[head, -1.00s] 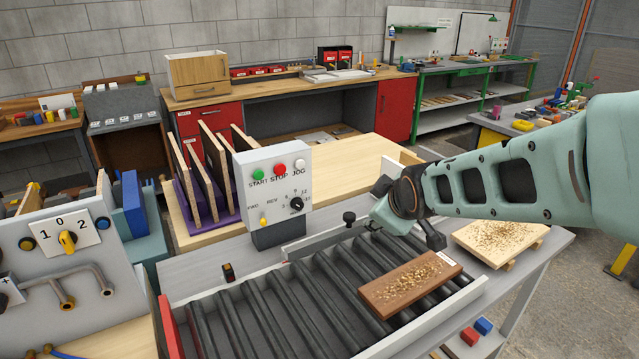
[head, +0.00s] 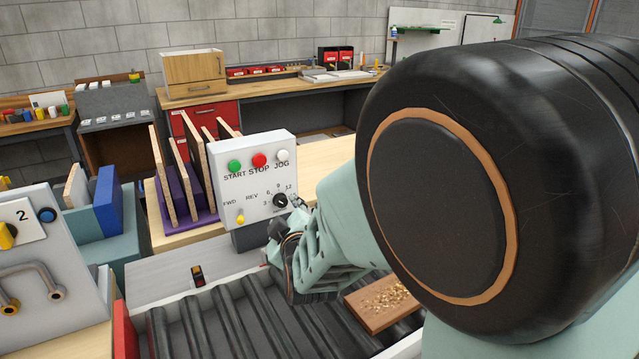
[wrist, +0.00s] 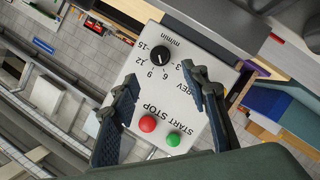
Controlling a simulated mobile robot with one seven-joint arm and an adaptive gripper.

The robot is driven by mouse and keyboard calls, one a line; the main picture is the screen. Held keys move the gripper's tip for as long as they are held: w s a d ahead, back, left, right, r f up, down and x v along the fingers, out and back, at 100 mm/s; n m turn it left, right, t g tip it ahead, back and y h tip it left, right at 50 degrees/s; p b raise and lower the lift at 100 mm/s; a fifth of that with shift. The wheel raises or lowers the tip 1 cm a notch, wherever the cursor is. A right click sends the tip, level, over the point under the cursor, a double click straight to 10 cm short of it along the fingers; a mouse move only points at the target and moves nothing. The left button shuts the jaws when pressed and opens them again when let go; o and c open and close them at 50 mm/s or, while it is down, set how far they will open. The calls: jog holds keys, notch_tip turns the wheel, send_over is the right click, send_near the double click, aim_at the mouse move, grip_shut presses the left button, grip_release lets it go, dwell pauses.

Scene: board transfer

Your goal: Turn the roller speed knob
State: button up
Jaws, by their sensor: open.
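The roller speed knob (head: 280,200) is a round black dial with a white pointer on the lower right of a light grey control panel (head: 246,202). Printed numbers surround it. The panel also has green, red and white buttons and a yellow FWD/REV switch (head: 240,217). My gripper (wrist: 160,88) is open in the wrist view, with its two dark fingers spread in front of the panel. The knob (wrist: 158,54) shows beyond the fingertips, between their lines, and nothing is held. In the head view my gripper is just right of the panel, partly hidden by my arm.
The roller conveyor (head: 230,325) lies below the panel, with a brown board (head: 385,302) carrying shavings on it. Upright boards (head: 190,175) stand in a purple rack behind the panel. A grey machine with a switch (head: 35,250) is at the left.

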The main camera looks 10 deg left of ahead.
aim_at(281, 203)
jog(key=x, duration=0.8)
jog(key=shift+w+f, duration=0.1)
jog(key=shift+w, duration=0.25)
grip_shut()
